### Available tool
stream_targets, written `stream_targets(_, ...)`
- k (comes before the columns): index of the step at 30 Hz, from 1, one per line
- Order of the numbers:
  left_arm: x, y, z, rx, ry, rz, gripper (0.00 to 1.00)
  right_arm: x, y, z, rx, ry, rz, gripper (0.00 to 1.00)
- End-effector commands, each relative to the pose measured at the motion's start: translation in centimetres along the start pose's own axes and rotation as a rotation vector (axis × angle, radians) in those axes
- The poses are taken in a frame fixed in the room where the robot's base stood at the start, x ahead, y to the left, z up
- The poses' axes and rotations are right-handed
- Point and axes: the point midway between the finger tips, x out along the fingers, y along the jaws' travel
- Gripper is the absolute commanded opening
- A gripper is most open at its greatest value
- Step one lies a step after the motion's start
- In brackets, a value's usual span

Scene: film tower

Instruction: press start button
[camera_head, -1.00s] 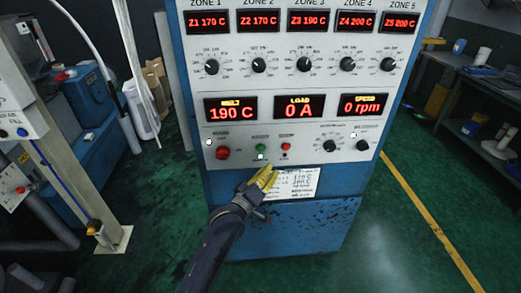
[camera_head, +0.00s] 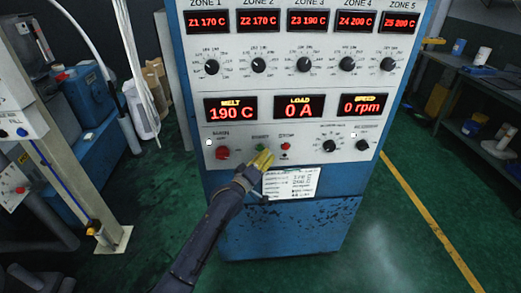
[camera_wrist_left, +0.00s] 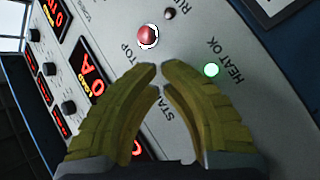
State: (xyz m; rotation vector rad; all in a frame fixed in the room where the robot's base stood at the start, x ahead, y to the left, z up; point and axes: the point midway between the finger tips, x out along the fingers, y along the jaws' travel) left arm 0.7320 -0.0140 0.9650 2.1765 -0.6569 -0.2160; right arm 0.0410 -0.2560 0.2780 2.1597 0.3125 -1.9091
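My left gripper (camera_head: 264,160), with yellow fingers, is at the panel's lower middle, over the start button's place. In the left wrist view the left gripper (camera_wrist_left: 161,68) has its tips almost together, nothing visible between them. The letters of START show partly between the fingers; the button itself is hidden there. I cannot tell whether the fingers touch it. My right gripper is not in view.
The red stop button (camera_wrist_left: 147,36) is just beyond the fingertips. A larger red button (camera_head: 222,153) sits left on the panel. Displays read 0 A (camera_head: 299,107) and 0 rpm (camera_head: 364,105).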

Motion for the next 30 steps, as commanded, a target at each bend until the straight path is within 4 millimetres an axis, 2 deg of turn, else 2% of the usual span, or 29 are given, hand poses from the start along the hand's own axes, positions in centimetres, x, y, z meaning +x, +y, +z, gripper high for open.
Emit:
stream_targets(9, 0.05, -0.05, -0.02, 0.000, 0.000, 0.000, 0.00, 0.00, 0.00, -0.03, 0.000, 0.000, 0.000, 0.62)
stream_targets(10, 0.05, -0.05, -0.02, 0.000, 0.000, 0.000, 0.04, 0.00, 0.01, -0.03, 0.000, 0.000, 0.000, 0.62)
stream_targets(12, 0.04, -0.04, -0.02, 0.000, 0.000, 0.000, 0.00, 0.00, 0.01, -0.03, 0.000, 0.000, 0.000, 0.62)
stream_targets(30, 0.04, -0.03, -0.01, 0.000, 0.000, 0.000, 0.00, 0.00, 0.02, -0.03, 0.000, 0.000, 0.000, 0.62)
